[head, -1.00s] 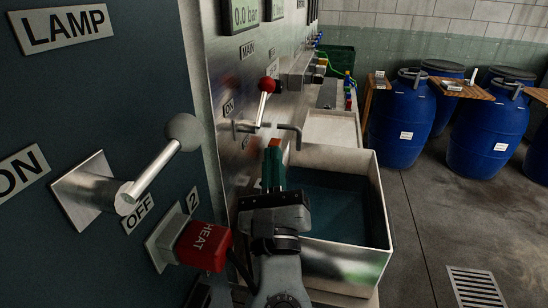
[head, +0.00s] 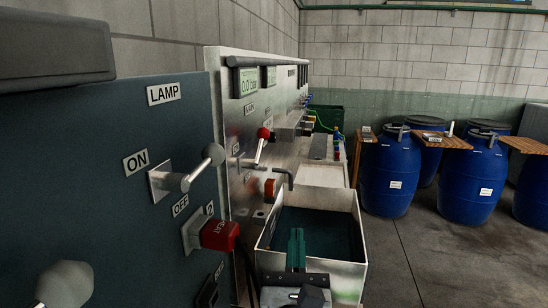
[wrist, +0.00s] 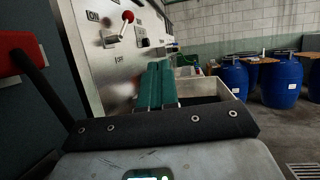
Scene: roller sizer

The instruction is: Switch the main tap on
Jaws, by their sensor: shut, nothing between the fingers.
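The main tap is a lever with a red ball (head: 263,133) on a steel panel, below a MAIN label (head: 249,108). Its arm slants up from its base, near a small ON label (head: 236,148). The same red ball shows in the wrist view (wrist: 128,16), up and left of my fingers, with a label (wrist: 118,59) below that seems to read OFF. My gripper (head: 296,234) has green fingers pressed together and empty. It is in front of the steel tank, lower and nearer than the tap, and apart from it. It also shows in the wrist view (wrist: 160,68).
A steel tank (head: 350,245) of dark water stands below a spout (head: 287,175). Blue barrels (head: 390,180) stand right; floor between is clear.

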